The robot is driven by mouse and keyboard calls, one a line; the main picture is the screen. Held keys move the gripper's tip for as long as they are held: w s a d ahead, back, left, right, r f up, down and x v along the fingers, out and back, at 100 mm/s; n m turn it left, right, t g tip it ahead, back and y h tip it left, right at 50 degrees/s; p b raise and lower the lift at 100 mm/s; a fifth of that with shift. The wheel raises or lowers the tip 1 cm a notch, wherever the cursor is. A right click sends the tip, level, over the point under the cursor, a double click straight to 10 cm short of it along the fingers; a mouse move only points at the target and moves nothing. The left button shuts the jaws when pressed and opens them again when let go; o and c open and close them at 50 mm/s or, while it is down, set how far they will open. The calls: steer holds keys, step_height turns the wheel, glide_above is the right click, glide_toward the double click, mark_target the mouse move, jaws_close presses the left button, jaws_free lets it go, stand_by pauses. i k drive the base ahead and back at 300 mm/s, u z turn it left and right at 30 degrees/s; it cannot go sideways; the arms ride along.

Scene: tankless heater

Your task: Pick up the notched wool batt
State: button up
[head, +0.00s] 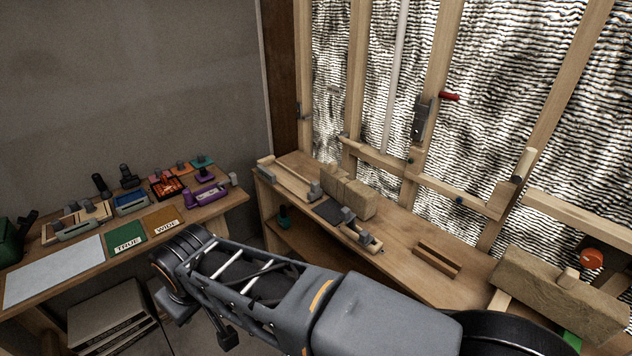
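Two tan, fibrous blocks could be the wool batt. One long thick batt (545,297) lies at the right end of the long wooden bench (405,235), with a small pale wooden piece against its upper side. A shorter block (347,192), with upright grooves in its face, stands at the middle of that bench near the wall. I cannot tell for sure which one is the notched batt. My grey arm crosses the lower foreground, in front of both benches and apart from both blocks. My gripper's fingertips cannot be made out. Nothing is visibly held.
The left bench (25,288) holds a white sheet (55,270), a green TRUE card (126,238), a brown WIDE card (166,222) and several tools. A small wooden frame (437,258) and clamps lie on the long bench. Wooden studs with a red-handled valve (449,96) rise behind.

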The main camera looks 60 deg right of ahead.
mark_target(361, 199)
steer(key=z, duration=0.3)
steer(key=i, duration=0.95)
steer(key=z, duration=1.55)
steer(key=i, duration=0.7)
steer(key=z, duration=0.7)
